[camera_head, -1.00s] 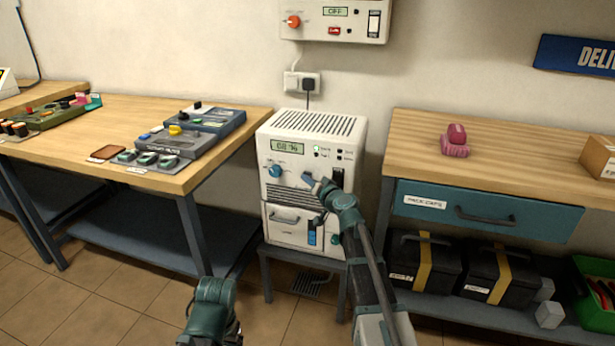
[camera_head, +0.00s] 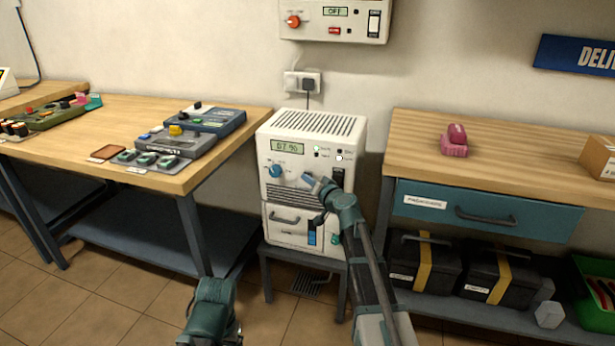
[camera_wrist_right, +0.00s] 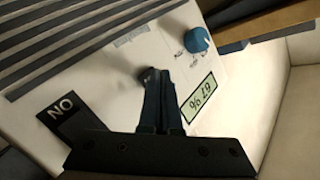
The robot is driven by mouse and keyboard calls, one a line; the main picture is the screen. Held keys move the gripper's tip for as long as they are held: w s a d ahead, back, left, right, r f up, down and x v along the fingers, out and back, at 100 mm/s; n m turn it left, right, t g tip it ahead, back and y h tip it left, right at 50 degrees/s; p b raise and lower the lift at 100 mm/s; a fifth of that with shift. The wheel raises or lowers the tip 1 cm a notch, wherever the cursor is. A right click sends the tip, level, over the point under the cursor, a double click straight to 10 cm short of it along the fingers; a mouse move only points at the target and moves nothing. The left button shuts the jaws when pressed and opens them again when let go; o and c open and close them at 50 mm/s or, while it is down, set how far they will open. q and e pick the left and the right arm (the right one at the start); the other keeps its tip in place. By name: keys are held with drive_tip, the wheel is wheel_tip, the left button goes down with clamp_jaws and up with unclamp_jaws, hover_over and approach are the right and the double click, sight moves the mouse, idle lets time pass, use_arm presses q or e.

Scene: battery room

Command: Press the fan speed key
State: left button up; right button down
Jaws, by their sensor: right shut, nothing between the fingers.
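A white device (camera_head: 285,222) stands on a low stool between the two benches. Its front has a display (camera_head: 287,147) reading 67 %, a blue knob (camera_head: 275,171), small lamps and a dark switch (camera_head: 338,176). My right gripper (camera_head: 307,179) is shut and empty, with its tips at the panel right of the knob. In the right wrist view the closed fingers (camera_wrist_right: 159,80) point at the panel beside the display (camera_wrist_right: 198,104) and knob (camera_wrist_right: 197,40). A small dark key shows partly at the tips; contact is unclear. Only my left arm shows, not its gripper.
A wooden bench with grey consoles (camera_head: 165,148) is at left. A bench with a teal drawer (camera_head: 488,210) is at right, black cases (camera_head: 425,262) below. A wall unit (camera_head: 335,20) and a socket (camera_head: 302,82) are above the device.

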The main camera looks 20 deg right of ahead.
drive_tip(key=shift+s+a, duration=0.3)
drive_tip(key=shift+s, duration=0.15)
drive_tip(key=s+a, duration=0.2)
drive_tip(key=s, duration=0.2)
drive_tip(key=shift+s+a, duration=0.1)
drive_tip(key=shift+a, duration=0.3)
idle(0.5)
